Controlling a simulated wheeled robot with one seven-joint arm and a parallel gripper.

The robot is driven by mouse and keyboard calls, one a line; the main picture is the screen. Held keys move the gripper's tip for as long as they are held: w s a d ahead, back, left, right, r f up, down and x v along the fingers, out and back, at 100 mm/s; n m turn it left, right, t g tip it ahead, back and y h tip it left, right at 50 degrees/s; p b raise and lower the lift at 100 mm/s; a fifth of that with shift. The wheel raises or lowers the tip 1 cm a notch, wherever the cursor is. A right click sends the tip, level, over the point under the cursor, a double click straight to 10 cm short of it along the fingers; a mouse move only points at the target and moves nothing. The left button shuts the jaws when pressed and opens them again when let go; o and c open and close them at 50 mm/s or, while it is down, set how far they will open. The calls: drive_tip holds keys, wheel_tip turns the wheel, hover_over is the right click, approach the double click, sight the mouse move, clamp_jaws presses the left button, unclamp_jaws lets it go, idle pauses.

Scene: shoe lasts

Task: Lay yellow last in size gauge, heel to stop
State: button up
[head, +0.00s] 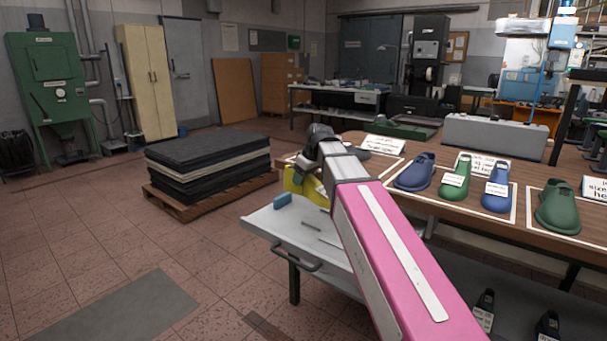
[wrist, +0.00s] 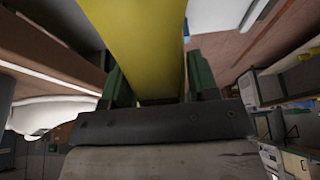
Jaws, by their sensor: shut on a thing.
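The wooden bench (head: 410,213) carries blue lasts (head: 415,172), green lasts (head: 558,207), cards and a grey case (head: 495,136). A pallet of dark sheets (head: 210,160) stands left, with free floor in front.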

sight(312, 178)
drive_tip(key=shift+f, duration=4.15)
drive_tip(key=shift+f, duration=0.15)
drive_tip(key=o, duration=1.4)
drive_tip(key=shift+s, duration=0.1)
drive_tip(key=v, duration=1)
drive_tip(key=shift+d+r, duration=0.2)
drive_tip(key=shift+r, duration=0.15)
drive_tip(key=shift+s, duration=0.1)
